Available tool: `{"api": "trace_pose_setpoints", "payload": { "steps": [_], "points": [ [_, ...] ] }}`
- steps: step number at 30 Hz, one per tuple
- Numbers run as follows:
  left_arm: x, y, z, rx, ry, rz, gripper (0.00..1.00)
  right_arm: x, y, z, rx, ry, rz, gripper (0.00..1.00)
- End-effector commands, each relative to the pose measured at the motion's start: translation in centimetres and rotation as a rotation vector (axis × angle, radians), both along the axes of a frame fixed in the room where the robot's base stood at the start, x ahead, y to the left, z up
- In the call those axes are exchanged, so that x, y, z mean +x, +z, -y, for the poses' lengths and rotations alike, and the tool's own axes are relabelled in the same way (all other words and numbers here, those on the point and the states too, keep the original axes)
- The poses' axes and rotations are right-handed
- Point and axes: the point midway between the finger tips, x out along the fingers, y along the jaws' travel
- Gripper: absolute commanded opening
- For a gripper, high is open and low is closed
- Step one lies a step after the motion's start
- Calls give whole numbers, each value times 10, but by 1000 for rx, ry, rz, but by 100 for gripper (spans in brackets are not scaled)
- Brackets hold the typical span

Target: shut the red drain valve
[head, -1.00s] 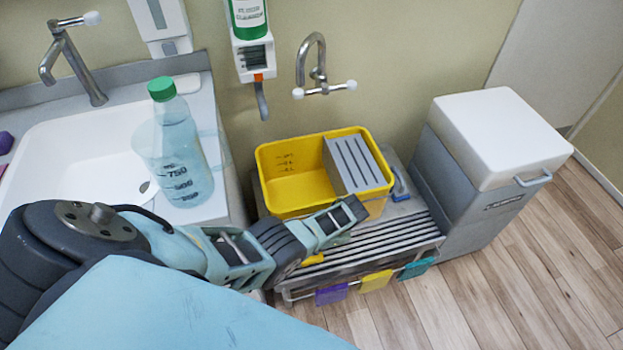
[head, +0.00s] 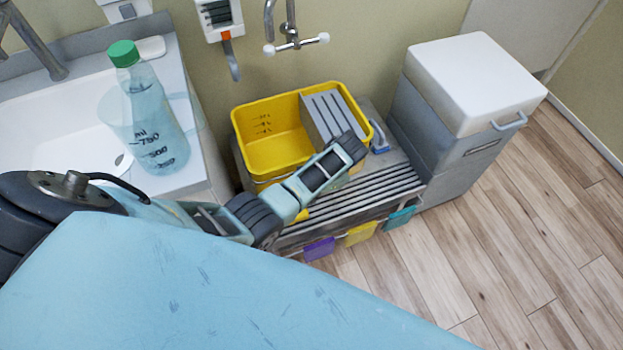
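I see no red drain valve in the head view. A yellow bucket (head: 262,150) with a grey slatted insert (head: 318,112) stands on a ribbed grey stand (head: 385,183). My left arm comes in from the left across the front of the bucket. Its far end, at my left gripper (head: 351,148), is by the bucket's front right corner and hides part of that side. Its fingers are not clear, and I cannot tell whether it touches the bucket. A small yellow piece (head: 302,215) shows low under the arm. My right gripper is not in view.
A sink (head: 55,135) and a clear bottle with a green cap (head: 155,135) are at left. A wall tap (head: 291,40) is behind the bucket. A grey bin with white lid (head: 475,80) stands right. A light blue surface (head: 220,290) fills the bottom. Floor at right is clear.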

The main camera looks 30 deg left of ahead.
Motion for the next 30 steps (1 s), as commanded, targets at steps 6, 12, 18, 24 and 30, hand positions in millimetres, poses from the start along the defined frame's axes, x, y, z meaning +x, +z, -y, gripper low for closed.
{"api": "trace_pose_setpoints", "payload": {
  "steps": [6,12,18,24,30],
  "points": [
    [6,26,11,-1,-2,2,32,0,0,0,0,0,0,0],
    [6,32,13,0,-1,0,32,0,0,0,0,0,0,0],
    [7,31,13,1,-1,0,32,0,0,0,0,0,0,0],
    [7,31,13,1,0,1,32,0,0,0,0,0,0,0],
    [-2,26,16,-18,14,20,32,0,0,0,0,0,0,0]
  ]
}}
